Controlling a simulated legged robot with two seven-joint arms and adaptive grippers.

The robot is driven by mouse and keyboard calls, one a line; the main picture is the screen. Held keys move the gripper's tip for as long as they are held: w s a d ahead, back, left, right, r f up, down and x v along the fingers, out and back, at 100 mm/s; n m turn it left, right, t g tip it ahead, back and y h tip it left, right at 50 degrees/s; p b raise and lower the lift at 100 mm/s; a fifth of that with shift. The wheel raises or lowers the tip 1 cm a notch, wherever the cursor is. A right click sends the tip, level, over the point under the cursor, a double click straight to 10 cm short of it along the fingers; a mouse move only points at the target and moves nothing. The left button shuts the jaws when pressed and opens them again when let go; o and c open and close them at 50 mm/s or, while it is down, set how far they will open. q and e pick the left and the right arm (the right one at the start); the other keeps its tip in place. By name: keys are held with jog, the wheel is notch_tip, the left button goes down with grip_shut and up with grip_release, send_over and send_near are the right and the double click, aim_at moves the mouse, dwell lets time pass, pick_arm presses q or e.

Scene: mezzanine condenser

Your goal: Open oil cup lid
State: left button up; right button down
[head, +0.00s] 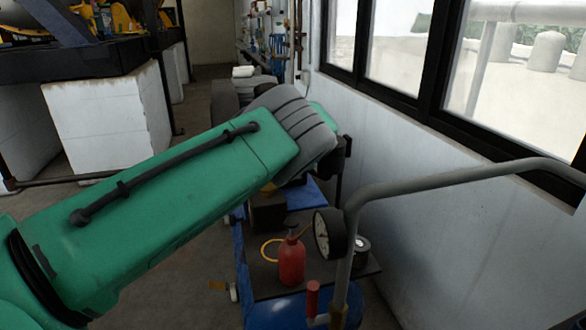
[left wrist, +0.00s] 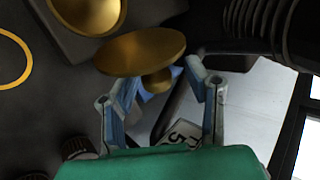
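In the left wrist view a brass disc (left wrist: 140,53) with a small round brass knob (left wrist: 157,81) sits just beyond my left gripper (left wrist: 161,76). It looks like the oil cup lid. The two fingers are apart, with the knob between or just beyond their tips; I cannot tell whether they touch it. A second round brass part (left wrist: 90,12) sits on a dark block at the top edge. Whether the lid is joined to it is not clear. In the head view my green left arm hides the gripper and the cup. My right gripper is not in view.
A blue cart (head: 241,262) carries a red oil can (head: 291,262). A round gauge (head: 329,234) and a bent grey pipe (head: 440,183) stand at the front right. A white wall (head: 450,240) with windows bounds the right. White blocks (head: 100,125) stand at the left.

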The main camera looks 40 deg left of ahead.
pick_arm(q)
jog(key=shift+s, duration=0.1)
jog(key=v, duration=1.2)
jog(key=shift+f, duration=0.1)
